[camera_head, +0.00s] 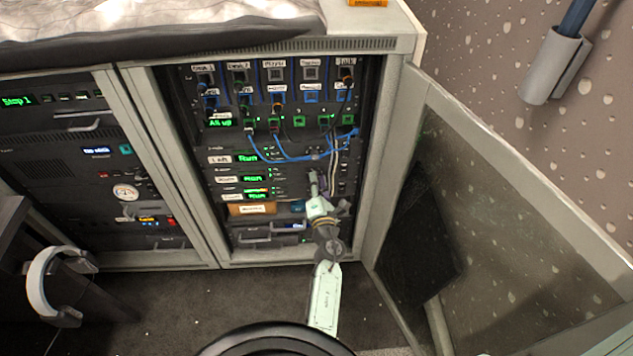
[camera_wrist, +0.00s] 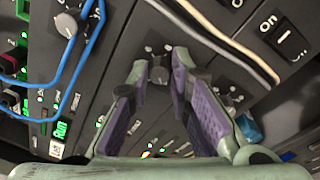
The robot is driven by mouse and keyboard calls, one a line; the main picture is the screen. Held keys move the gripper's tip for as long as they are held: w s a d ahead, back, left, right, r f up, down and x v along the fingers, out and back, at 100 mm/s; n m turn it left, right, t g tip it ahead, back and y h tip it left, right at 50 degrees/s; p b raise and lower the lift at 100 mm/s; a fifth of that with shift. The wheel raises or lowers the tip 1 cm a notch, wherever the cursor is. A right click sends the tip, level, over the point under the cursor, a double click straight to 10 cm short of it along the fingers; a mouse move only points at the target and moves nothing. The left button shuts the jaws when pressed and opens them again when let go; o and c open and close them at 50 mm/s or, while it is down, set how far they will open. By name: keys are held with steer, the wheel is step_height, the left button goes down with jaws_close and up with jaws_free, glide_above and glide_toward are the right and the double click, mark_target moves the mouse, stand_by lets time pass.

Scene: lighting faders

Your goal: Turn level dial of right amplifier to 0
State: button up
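The amplifiers (camera_head: 290,179) are dark rack panels with green "Run" displays in the open cabinet. I cannot tell from the labels which is the right one. My gripper (camera_head: 318,180) is at the right part of these panels and hides some of them. In the wrist view my gripper (camera_wrist: 160,66) is open, its purple-padded fingers pointing at the panel. A dark round dial (camera_wrist: 160,75) shows between the fingertips, with a gap visible on each side. I cannot tell how near the tips are in depth. Another dial (camera_wrist: 67,25) is at upper left.
A rocker switch (camera_wrist: 287,40) marked "On" is at upper right. The cabinet door (camera_head: 510,220) stands open on the right.

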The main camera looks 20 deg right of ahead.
steer(key=o, duration=0.4)
steer(key=shift+c, duration=0.2)
steer(key=v, duration=0.7)
steer(key=shift+s, duration=0.3)
steer(key=shift+a, duration=0.1)
